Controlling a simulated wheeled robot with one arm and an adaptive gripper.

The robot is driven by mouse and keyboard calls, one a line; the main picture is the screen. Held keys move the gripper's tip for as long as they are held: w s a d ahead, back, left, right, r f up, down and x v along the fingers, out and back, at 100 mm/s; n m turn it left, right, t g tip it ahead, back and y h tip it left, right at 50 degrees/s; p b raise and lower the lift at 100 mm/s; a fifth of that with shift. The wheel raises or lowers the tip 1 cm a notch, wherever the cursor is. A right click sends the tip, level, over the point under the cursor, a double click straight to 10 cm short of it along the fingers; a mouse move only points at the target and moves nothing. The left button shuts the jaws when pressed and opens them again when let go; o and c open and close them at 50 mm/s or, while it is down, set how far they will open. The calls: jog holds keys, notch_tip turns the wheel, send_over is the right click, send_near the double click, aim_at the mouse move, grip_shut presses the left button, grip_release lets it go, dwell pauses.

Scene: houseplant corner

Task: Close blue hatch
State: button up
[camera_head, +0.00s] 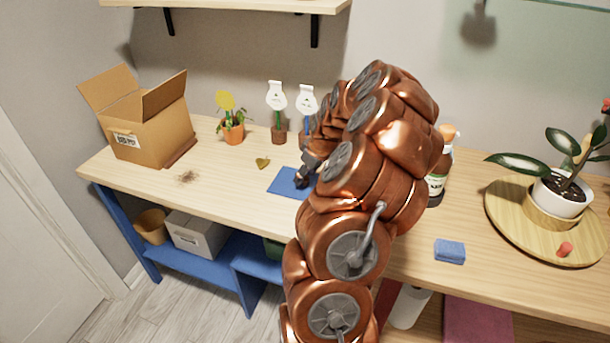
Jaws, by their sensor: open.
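A flat blue square (286,183) lies on the wooden tabletop, left of my arm. Its right part is hidden by my gripper and arm. I cannot tell whether it is the blue hatch or a mat, and no hinge or opening shows. My gripper (306,172) is small and dark in this view, just over the right edge of the blue square. It is open and I see nothing held in it. I cannot tell whether it touches the square.
An open cardboard box (150,135), potted plant (232,130) and white-topped markers (277,97) stand at the back left. Brown crumbs (187,177) and a leaf (262,163) lie in front. A blue sponge (450,251), bottle (438,175) and plant on a round board (505,215) stand right.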

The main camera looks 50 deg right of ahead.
jog(key=v, duration=1.1)
jog(key=shift+r, duration=0.3)
jog(key=w+a+r+n+g+y+p, duration=0.1)
jog(key=a+r, duration=0.2)
jog(key=a, duration=1)
jog(key=w+a+r+n+g+y+p, duration=0.1)
jog(key=a+r, duration=0.2)
jog(key=a, duration=1)
jog(key=s+a+g+p, duration=0.1)
jog(key=s+a+g, duration=0.1)
jog(key=s+a, duration=0.6)
jog(key=s+a+m+g+h+p, duration=0.1)
jog(key=s+a+g, duration=0.1)
jog(key=s+a, duration=0.6)
jog(key=shift+s+f+h, duration=0.3)
jog(key=shift+s+f, duration=0.1)
jog(key=shift+s, duration=2.2)
